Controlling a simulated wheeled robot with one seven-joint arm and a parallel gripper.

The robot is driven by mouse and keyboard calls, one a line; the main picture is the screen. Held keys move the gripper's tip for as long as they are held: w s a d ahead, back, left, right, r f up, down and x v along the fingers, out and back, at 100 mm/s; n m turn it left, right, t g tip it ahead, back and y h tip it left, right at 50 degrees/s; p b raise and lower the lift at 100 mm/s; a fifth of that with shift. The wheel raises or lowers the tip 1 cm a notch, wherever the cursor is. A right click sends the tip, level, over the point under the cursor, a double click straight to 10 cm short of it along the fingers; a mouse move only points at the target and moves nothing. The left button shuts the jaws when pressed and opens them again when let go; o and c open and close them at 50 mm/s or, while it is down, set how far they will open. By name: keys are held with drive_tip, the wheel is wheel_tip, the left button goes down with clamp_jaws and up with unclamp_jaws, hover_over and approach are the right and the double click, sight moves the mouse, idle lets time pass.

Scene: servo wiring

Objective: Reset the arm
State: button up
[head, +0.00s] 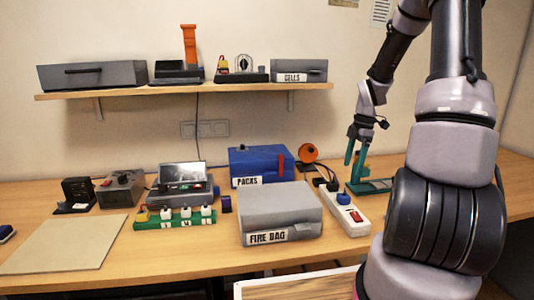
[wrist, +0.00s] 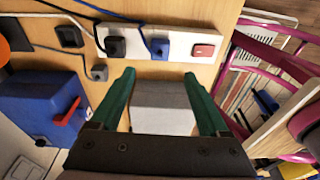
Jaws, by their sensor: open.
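My gripper (head: 352,152) is in the right half of the head view, hanging down from the raised arm, with green fingers. In the wrist view its two green fingers (wrist: 160,85) are spread apart. The grey fire bag box (wrist: 160,100) shows between and beyond them, and I see no contact. In the head view the fire bag box (head: 280,208) sits at the front of the table, left of my gripper. A white power strip (head: 346,212) lies right of it with a blue plug in it.
A blue packs box (head: 262,165), green connector board (head: 175,222), grey devices and a beige mat (head: 66,243) stand on the table. A shelf (head: 200,90) with boxes hangs above. In the wrist view pink-framed furniture (wrist: 262,45) is beyond the table edge.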

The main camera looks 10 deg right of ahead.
drive_tip(key=s+a+r+m+t, duration=0.1)
drive_tip(key=s+a+r+m, duration=0.1)
drive_tip(key=a+r+m, duration=0.3)
drive_tip(key=s+a+r+m+t+h, duration=0.1)
drive_tip(key=s+r+m, duration=0.15)
drive_tip(key=r, duration=0.35)
drive_tip(key=s+a+r+m+t, duration=0.1)
drive_tip(key=s+a+r+m, duration=0.2)
drive_tip(key=r, duration=0.3)
drive_tip(key=s+a+r+m+t, duration=0.2)
drive_tip(key=s+a+r+m, duration=0.1)
drive_tip(key=s+m, duration=0.3)
drive_tip(key=s+a+r+m+t+y, duration=0.1)
drive_tip(key=s+a+r+m+t, duration=0.1)
drive_tip(key=s+r+m, duration=0.3)
drive_tip(key=shift+s+a+m, duration=0.35)
drive_tip(key=shift+s+a, duration=0.2)
drive_tip(key=shift+s, duration=0.05)
